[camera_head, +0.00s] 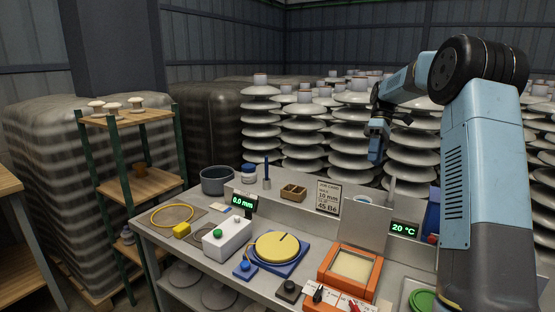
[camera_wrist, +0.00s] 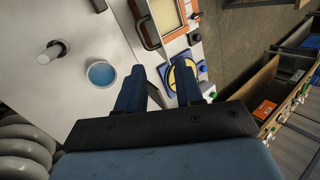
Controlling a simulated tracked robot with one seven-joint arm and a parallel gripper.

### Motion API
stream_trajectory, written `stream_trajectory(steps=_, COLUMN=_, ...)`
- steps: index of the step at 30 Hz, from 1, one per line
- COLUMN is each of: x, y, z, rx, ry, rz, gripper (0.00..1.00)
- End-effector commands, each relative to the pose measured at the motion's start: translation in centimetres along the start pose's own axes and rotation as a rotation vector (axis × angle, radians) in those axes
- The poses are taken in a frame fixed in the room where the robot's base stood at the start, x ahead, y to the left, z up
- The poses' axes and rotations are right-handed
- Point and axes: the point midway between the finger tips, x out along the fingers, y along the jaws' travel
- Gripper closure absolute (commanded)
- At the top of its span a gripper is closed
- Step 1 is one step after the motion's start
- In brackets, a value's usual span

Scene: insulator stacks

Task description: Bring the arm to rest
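My arm rises on the right in the camera_head view and bends over toward the middle. My gripper (camera_head: 376,152) hangs fingers-down above the back of the workbench, in front of the insulator stacks. In the wrist view my gripper (camera_wrist: 161,68) has its two blue fingers apart, with nothing held between them. Beyond the fingers lie the bench top and the yellow disc (camera_wrist: 184,80) on its blue base, partly covered by a finger. The yellow disc also shows in the camera_head view (camera_head: 277,247). The gripper appears clear of everything.
Tall insulator stacks (camera_head: 303,128) stand close behind the bench. The bench (camera_head: 205,262) holds a dark bowl (camera_head: 215,180), a white button box (camera_head: 227,238), an orange box (camera_head: 349,267) with its lid raised, and a sign (camera_head: 328,196). A shelf (camera_head: 140,185) stands left.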

Motion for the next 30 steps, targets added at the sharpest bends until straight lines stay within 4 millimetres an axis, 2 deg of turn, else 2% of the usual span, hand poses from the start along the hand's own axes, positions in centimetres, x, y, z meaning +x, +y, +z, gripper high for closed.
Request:
stream_trajectory(steps=1, x=-0.2, y=-1.6, z=0.1, rx=0.021, ry=0.001, rz=0.031, gripper=0.64)
stream_trajectory(steps=3, x=-0.3, y=-3.3, z=0.4, rx=0.056, ry=0.006, rz=0.072, gripper=0.64)
stream_trajectory(steps=15, x=0.6, y=-12.8, z=2.8, rx=0.245, ry=0.081, rz=0.292, gripper=0.64)
stream_trajectory(steps=23, x=2.2, y=-18.1, z=5.3, rx=0.361, ry=0.169, rz=0.417, gripper=0.64)
stream_trajectory(steps=30, x=4.5, y=-22.4, z=8.0, rx=0.457, ry=0.277, rz=0.515, gripper=0.64)
